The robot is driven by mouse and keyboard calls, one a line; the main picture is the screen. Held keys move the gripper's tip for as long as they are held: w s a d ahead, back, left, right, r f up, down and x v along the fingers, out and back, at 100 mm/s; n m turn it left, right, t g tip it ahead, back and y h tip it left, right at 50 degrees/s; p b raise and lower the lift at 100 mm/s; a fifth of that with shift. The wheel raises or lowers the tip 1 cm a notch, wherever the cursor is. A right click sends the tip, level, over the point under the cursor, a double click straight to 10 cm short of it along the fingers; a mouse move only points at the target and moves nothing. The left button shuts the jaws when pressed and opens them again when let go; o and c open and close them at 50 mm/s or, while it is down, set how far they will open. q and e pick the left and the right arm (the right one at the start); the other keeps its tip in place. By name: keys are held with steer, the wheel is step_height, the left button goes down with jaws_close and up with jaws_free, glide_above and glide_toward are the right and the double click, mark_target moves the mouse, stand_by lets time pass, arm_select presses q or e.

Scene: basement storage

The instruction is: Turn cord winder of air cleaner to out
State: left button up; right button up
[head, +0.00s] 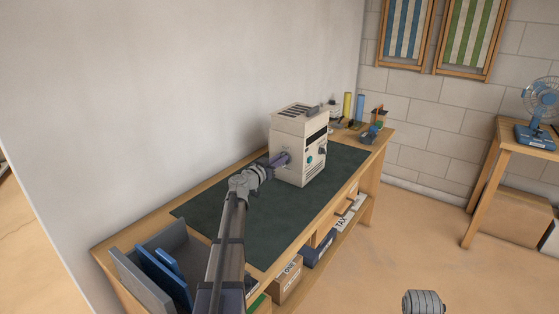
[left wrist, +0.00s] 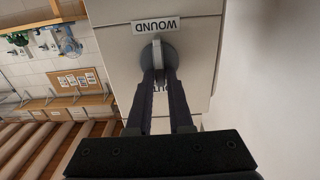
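The air cleaner (head: 300,133) is a cream box with a dark front panel, standing on the dark green mat of a workbench. In the left wrist view its side panel (left wrist: 115,62) carries the cord winder (left wrist: 171,52), a round grey knob with a raised light bar. The bar points at a label reading WOUND (left wrist: 160,26), upside down in this view. A second label is mostly hidden behind my fingers.
The workbench mat (head: 215,205) is clear around my left arm. Blue and grey file holders (head: 160,262) stand at the near left end; small tools and bottles stand behind the air cleaner. A wall is close behind. A blue fan (head: 540,105) stands on a separate table at right.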

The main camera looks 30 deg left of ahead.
arm_select(q)
jaws_close()
